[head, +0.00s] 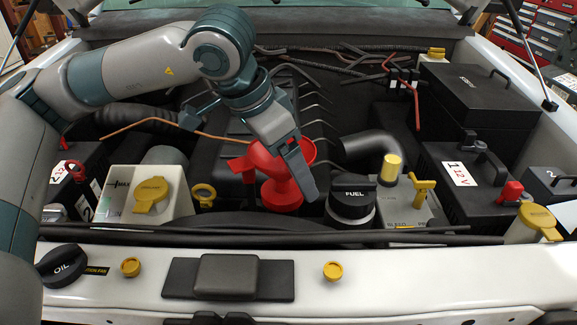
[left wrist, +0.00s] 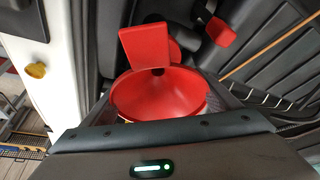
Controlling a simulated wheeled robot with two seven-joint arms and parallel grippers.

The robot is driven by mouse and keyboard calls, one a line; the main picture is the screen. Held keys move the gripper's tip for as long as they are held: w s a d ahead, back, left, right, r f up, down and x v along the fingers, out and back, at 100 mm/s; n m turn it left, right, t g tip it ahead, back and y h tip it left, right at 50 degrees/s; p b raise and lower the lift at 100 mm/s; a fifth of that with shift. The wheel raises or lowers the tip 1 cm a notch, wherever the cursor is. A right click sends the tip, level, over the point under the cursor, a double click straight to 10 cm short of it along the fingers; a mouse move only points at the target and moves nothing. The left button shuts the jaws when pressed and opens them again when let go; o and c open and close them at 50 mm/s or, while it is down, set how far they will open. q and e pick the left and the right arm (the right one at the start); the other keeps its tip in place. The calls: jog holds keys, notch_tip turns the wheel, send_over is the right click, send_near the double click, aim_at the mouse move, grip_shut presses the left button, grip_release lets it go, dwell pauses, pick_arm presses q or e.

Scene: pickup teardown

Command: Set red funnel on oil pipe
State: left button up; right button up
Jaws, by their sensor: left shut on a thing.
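The red funnel (head: 262,158) is between the fingers of my left gripper (head: 290,163), over the middle of the engine bay. In the left wrist view, the funnel's bowl (left wrist: 158,97) faces the camera between the two fingers, with its flat red tab at the top. A round red part (head: 282,196) sits directly below the funnel; I cannot tell whether the two touch, and the oil pipe's opening is hidden there. The black OIL cap (head: 62,266) lies off at the front left on the white body edge. My right gripper is out of view.
The black FUEL cap (head: 352,198) stands close right of the gripper. A yellow-capped white reservoir (head: 150,198) is at left, and a black battery (head: 462,185) at right. A thin orange rod (head: 165,125) crosses behind. Dark hoses run along the front.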

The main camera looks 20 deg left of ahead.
pick_arm(q)
jog(key=shift+b, duration=0.3)
dwell(0.5)
jog(key=shift+f+b, duration=1)
jog(key=shift+b, duration=0.35)
dwell(0.9)
jog(key=o, duration=1)
jog(key=shift+r, duration=0.1)
jog(key=p+v, duration=0.6)
jog(key=v, duration=0.9)
jog(key=shift+a+r, duration=0.15)
jog(key=shift+r, duration=0.15)
jog(key=shift+p+v, duration=0.4)
jog(key=shift+v, duration=0.4)
